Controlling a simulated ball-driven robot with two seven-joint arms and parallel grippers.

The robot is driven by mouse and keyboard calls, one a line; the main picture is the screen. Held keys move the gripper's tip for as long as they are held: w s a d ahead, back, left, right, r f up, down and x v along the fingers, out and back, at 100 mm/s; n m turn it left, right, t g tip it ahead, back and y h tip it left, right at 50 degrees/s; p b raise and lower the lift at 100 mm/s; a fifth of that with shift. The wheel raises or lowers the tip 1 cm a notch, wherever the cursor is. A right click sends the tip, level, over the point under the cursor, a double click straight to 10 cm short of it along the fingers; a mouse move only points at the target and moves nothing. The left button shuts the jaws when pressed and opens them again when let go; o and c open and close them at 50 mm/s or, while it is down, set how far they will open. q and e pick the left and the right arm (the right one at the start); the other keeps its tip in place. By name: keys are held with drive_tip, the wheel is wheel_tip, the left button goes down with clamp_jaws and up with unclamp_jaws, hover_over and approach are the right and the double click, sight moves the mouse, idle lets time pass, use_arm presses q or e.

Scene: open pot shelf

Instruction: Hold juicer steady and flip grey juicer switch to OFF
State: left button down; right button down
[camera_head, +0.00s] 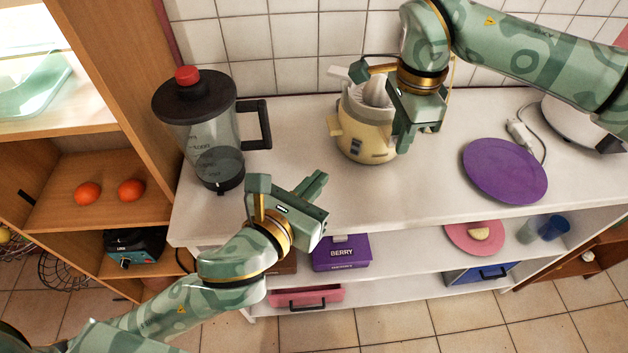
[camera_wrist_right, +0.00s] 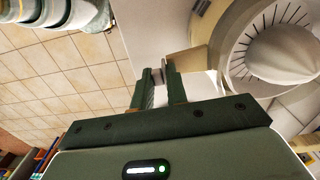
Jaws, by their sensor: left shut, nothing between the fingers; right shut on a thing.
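The cream juicer (camera_head: 365,139) stands upright on the white counter against the tiled wall, with a pale reamer on top. Its dark grey switch (camera_head: 355,147) is on the front; its setting is too small to tell. My right gripper (camera_head: 404,145) reaches down at the juicer's right side and is shut on it, apparently at the side handle; the contact is mostly hidden. In the right wrist view, the closed fingers (camera_wrist_right: 160,75) are beside the juicer's round top (camera_wrist_right: 236,62). My left gripper (camera_head: 317,183) is shut and empty above the counter's front edge, apart from the juicer.
A blender jug (camera_head: 205,140) with a black lid stands left of the juicer. A purple plate (camera_head: 504,171) lies to the right, near a plug with a cable (camera_head: 519,133). The counter between jug and juicer is clear. A purple BERRY box (camera_head: 341,253) sits on the lower shelf.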

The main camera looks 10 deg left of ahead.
idle(0.3)
drive_tip(key=c, duration=1.3)
unclamp_jaws()
